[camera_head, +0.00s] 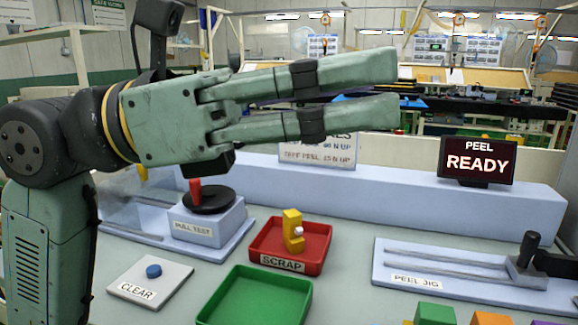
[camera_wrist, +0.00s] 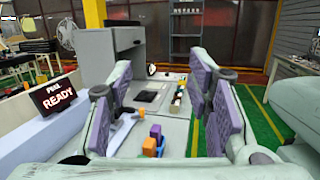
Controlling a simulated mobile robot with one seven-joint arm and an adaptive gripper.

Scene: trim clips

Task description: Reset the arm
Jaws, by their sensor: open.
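My gripper (camera_head: 397,88) is raised above the bench at the upper middle of the head view. Its two green fingers point right and stand apart with nothing between them. In the wrist view, my gripper (camera_wrist: 163,112) shows its purple pads at left and right with an open gap between them. My arm bends up from the left edge of the head view and across over the pull test station. The gripper touches nothing that I can see.
The pull test block (camera_head: 205,222), red scrap tray (camera_head: 268,262) holding a yellow clip (camera_head: 292,230), empty green tray (camera_head: 256,297) and clear button (camera_head: 153,271) lie below. The peel jig (camera_head: 460,272) is right. The screen (camera_head: 477,160) reads "PEEL READY". Coloured blocks (camera_head: 436,313) show at the bottom edge.

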